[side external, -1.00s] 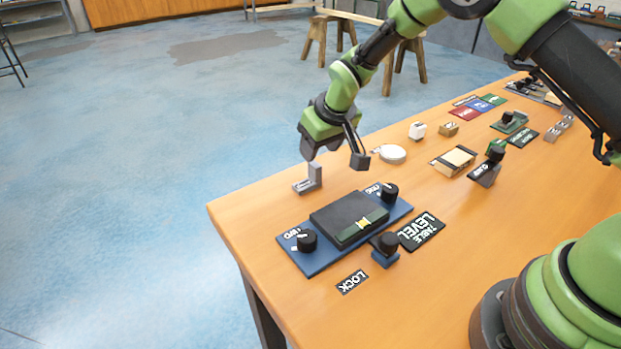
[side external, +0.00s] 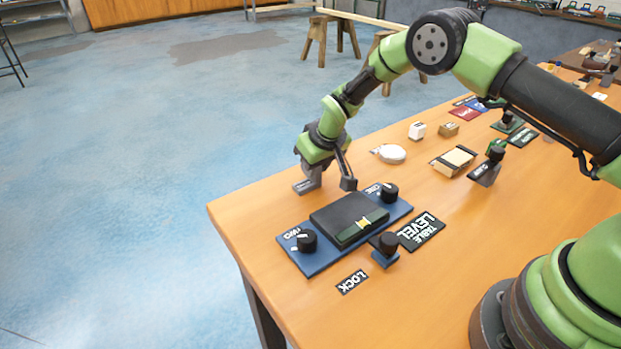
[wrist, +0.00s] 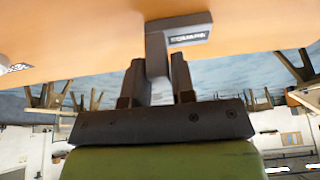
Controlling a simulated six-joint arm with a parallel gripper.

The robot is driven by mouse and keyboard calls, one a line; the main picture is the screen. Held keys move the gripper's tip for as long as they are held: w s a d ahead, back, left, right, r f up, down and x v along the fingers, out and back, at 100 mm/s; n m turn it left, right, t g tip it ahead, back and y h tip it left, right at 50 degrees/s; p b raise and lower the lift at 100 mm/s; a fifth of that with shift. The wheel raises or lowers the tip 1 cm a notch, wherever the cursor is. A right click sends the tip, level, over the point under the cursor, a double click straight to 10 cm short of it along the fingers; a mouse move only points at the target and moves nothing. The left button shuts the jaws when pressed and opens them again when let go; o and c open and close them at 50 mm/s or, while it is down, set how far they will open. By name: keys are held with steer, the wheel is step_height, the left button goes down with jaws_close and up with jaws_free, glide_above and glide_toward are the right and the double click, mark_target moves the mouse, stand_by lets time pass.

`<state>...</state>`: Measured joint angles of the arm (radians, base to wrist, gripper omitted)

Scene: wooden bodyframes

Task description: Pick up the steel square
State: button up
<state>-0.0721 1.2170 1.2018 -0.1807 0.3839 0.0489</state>
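The steel square (side external: 305,186) is a small grey L-shaped block with a flat foot and an upright leg. It sits near the table's far left edge, with its upright partly hidden by my gripper. In the wrist view, the steel square (wrist: 188,36) shows its dark label, reading SQUARE, on the foot. My gripper (side external: 314,166) has come down over the upright from above. In the wrist view, the fingers of my gripper (wrist: 157,72) stand on either side of the upright, very close to it. I cannot tell whether they press on it.
A blue fixture (side external: 315,264) with black knobs and a dark block stands close in front of the square. A round white object (side external: 391,154) lies to its right. The wooden table (side external: 240,213) is bare left of the square, up to its edge.

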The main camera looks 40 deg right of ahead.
jaws_close()
